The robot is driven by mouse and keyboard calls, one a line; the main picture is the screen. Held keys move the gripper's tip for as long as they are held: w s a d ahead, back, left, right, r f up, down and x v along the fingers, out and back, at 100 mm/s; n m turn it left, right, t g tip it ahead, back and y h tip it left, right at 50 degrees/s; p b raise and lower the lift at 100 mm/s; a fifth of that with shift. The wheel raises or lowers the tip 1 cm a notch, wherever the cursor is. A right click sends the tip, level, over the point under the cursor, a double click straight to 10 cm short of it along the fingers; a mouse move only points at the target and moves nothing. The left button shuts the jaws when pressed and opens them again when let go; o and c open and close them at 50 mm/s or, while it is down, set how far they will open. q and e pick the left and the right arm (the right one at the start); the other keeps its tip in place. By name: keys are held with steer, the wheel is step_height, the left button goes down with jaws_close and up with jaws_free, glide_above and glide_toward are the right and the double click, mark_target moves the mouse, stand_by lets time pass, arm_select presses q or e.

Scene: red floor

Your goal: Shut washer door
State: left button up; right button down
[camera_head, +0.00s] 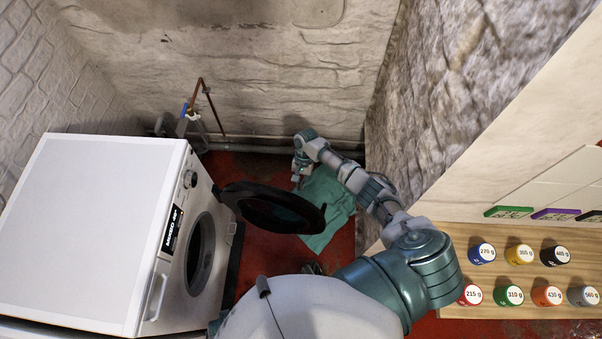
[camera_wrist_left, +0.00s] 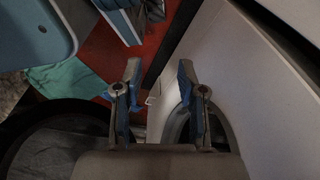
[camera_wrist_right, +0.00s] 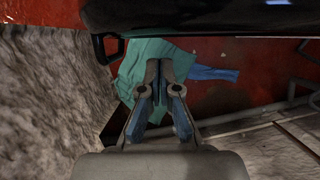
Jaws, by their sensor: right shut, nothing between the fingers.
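The white washer (camera_head: 95,230) stands at the left of the head view. Its round black door (camera_head: 272,207) is swung wide open to the right, away from the dark drum opening (camera_head: 200,253). My right gripper (camera_head: 299,172) is beyond the door, pointing down and shut on nothing. In the right wrist view its fingers (camera_wrist_right: 162,75) are together, and the door's dark edge (camera_wrist_right: 210,18) crosses the top. My left gripper (camera_wrist_left: 155,85) shows only in its wrist view. It is open and empty, with the door (camera_wrist_left: 55,130) at its left and the washer front (camera_wrist_left: 225,75) at its right.
A teal cloth (camera_head: 322,205) lies on the red floor behind the door. Pipes (camera_head: 205,100) run along the back wall. A wooden shelf (camera_head: 460,237) with several weight-marked, coloured jars is at the right. A stone wall (camera_head: 420,110) stands beside my right arm.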

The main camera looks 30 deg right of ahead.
arm_select(q)
steer(key=shift+s+a+f, duration=0.35)
steer(key=shift+a+f, duration=0.1)
steer(key=shift+f, duration=0.05)
arm_select(e)
steer(key=shift+s+a+r, duration=0.15)
steer(key=shift+s+a, duration=0.25)
steer(key=shift+a, duration=0.2)
steer(key=shift+s+a+r, duration=0.1)
steer(key=shift+s+a, duration=0.25)
steer(key=shift+a, duration=0.2)
steer(key=shift+d, duration=0.1)
